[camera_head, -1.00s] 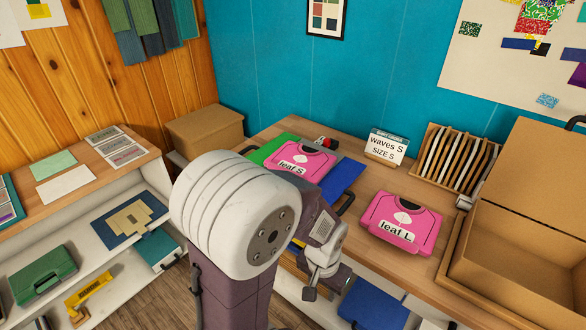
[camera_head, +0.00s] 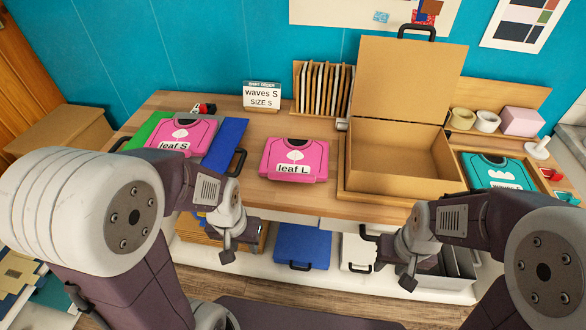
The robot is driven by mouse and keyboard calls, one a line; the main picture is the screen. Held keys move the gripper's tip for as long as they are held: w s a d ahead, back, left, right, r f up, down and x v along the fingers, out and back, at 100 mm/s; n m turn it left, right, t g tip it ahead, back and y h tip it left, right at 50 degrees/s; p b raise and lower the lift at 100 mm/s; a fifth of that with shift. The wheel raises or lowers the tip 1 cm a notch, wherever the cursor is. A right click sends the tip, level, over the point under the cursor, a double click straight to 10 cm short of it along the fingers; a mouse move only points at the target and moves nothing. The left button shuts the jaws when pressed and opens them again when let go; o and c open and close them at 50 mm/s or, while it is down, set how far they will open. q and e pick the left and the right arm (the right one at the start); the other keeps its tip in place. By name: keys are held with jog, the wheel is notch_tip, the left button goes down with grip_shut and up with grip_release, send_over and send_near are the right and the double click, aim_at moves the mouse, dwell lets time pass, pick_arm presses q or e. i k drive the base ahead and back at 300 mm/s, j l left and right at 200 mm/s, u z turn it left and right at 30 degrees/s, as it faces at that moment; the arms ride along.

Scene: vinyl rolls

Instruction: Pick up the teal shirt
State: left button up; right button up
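The teal shirt (camera_head: 488,171) is a folded, flat shirt shape with a white print, lying in a shallow wooden tray (camera_head: 463,156) at the right end of the table. My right arm passes in front of its lower edge and hides part of it. My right gripper (camera_head: 407,283) hangs low in front of the table, left of and below the shirt, apart from it. My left gripper (camera_head: 226,257) hangs in front of the table, far left of the shirt. Neither gripper visibly holds anything, and their finger gaps are too small to judge.
An open cardboard box (camera_head: 400,150) stands left of the tray. A pink "leaf L" shirt (camera_head: 293,158) and a pink "leaf S" shirt (camera_head: 186,138) lie further left. A sign (camera_head: 261,96) reads "waves S". Tape rolls (camera_head: 487,121) and a pink block (camera_head: 521,121) stand behind the tray.

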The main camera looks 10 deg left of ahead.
aim_at(481, 170)
jog(key=u, duration=1.35)
jog(key=z, duration=2.75)
